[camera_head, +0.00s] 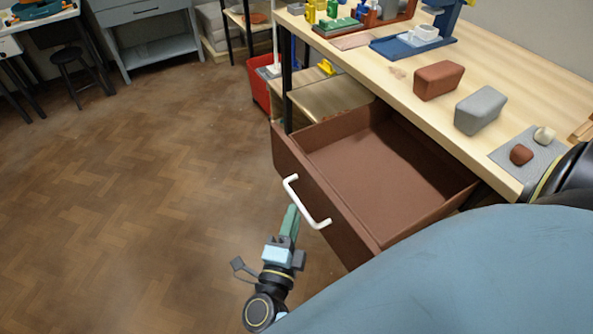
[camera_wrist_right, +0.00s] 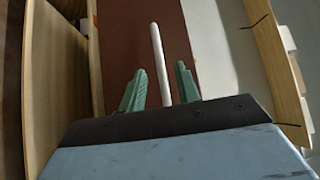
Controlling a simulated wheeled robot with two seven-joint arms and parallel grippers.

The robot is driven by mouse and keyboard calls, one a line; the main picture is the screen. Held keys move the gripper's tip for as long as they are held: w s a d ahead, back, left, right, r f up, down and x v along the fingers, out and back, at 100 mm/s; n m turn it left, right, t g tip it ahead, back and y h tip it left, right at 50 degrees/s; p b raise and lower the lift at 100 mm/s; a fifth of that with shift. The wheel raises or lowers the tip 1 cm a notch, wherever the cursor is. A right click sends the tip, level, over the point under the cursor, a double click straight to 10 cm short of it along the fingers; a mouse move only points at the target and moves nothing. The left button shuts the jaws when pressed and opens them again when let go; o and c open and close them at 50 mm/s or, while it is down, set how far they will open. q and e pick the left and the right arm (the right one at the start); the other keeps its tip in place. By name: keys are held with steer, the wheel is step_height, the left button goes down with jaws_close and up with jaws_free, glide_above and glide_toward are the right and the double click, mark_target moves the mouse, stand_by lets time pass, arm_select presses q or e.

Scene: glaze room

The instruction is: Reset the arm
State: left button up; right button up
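My right gripper (camera_head: 292,210) is at the front of a brown drawer (camera_head: 300,198), by its white bar handle (camera_head: 305,203). In the right wrist view, the two green fingers of the right gripper (camera_wrist_right: 160,80) stand apart, with the white handle (camera_wrist_right: 156,55) running between them and a gap on each side. The drawer is pulled out from under the wooden table and its inside is empty. My left gripper is not in view.
The wooden table (camera_head: 520,70) holds a reddish block (camera_head: 438,80), a grey block (camera_head: 480,108) and a grey mat (camera_head: 507,155) with two small pieces. A red bin (camera_head: 258,92) stands behind the drawer. The floor (camera_head: 140,190) at left is clear.

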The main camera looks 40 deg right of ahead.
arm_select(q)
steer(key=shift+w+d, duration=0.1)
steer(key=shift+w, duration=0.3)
arm_select(e)
steer(key=v, duration=0.2)
steer(key=shift+s+a, duration=0.15)
steer(key=shift+a, duration=0.05)
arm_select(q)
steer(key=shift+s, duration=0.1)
